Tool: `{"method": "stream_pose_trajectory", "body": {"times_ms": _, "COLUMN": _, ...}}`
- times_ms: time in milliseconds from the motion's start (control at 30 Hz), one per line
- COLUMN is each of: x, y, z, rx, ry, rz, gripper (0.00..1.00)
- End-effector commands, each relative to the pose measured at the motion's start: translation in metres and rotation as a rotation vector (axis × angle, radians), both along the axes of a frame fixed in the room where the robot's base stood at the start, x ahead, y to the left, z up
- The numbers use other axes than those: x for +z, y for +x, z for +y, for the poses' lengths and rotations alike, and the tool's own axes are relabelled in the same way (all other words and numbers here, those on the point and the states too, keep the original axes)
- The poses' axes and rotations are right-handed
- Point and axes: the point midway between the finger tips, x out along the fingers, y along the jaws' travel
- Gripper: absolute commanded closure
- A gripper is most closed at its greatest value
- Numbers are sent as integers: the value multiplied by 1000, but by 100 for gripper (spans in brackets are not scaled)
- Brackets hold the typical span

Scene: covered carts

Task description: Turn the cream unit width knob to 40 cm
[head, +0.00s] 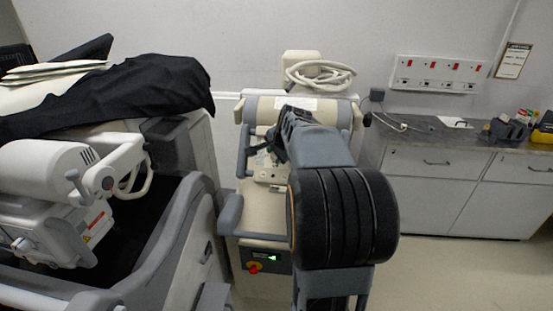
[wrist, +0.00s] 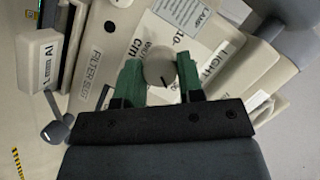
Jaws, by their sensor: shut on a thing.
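The cream unit (head: 262,222) stands in the middle of the head view, with my arm in front of much of it. In the wrist view, a round grey-beige knob (wrist: 159,68) with a dark pointer mark sits on the unit's labelled face (wrist: 98,45). The mark points to the lower right in the picture. My gripper (wrist: 158,75) has its two green fingers on either side of the knob, shut on it. Parts of the printed scale show around the knob, but the fingers hide some of it and the 40 cm mark cannot be read.
A grey-white machine (head: 60,200) with a black cloth (head: 130,90) stands close on the left. A coiled white hose (head: 320,75) lies on top of the cream unit. A counter with cabinets (head: 430,165) is at the right. Floor (head: 440,275) is clear at the lower right.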

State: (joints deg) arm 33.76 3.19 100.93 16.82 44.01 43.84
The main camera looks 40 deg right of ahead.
Motion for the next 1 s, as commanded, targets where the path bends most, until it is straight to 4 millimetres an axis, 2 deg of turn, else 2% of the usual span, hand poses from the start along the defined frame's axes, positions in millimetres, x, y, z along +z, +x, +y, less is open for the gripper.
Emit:
{"method": "stream_pose_trajectory", "body": {"times_ms": 600, "x": -3, "y": -3, "z": 0, "rx": -403, "ry": 301, "rz": -289, "gripper": 89}}
{"method": "stream_pose_trajectory", "body": {"times_ms": 1000, "x": -3, "y": -3, "z": 1, "rx": -598, "ry": 447, "rz": -428, "gripper": 89}}
